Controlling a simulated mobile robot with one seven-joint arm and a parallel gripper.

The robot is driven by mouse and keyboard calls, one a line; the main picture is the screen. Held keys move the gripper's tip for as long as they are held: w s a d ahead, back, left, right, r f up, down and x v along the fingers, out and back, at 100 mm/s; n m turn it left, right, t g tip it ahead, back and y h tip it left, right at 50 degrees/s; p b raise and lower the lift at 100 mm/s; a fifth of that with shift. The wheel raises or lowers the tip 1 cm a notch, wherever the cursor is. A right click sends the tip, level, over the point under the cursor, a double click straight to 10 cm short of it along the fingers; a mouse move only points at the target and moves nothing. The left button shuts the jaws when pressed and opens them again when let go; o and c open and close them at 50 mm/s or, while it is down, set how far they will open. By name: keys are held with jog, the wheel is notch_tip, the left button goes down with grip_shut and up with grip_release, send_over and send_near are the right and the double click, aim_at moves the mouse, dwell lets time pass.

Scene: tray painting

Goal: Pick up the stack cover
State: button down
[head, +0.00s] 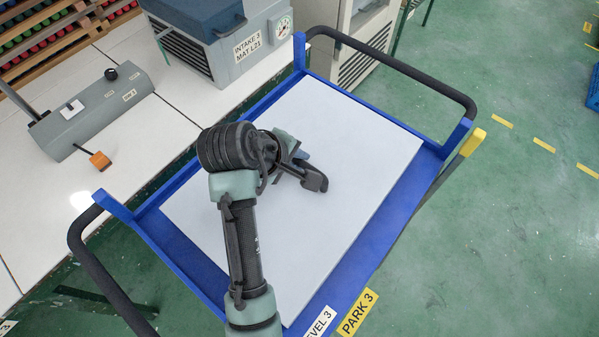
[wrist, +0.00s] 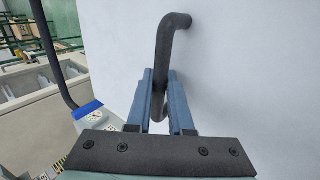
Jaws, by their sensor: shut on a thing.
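The stack cover (head: 345,128) is a large, flat, pale grey-white panel over the blue cart (head: 432,170). It fills much of the wrist view (wrist: 260,70). A dark bent-bar handle (wrist: 172,40) rises from its face; it also shows in the head view (head: 314,180). My gripper (wrist: 160,82) has its two blue fingers on either side of this handle, shut on it. In the head view my gripper (head: 298,160) is over the middle of the cover, partly hidden by my wrist. Whether the cover rests on the cart or is slightly raised, I cannot tell.
The cart has raised blue corners and black rails (head: 395,62) at both ends. A white workbench (head: 140,165) stands close on its left, with a grey device (head: 95,108) and an intake machine (head: 235,45). Green floor (head: 500,230) lies open on the right.

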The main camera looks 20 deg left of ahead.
jog(key=shift+r, duration=0.15)
dwell(0.6)
notch_tip(320, 180, up, 10)
jog(key=shift+f, duration=0.1)
dwell(0.4)
jog(key=shift+p, duration=0.35)
notch_tip(320, 180, up, 9)
jog(key=p, duration=1)
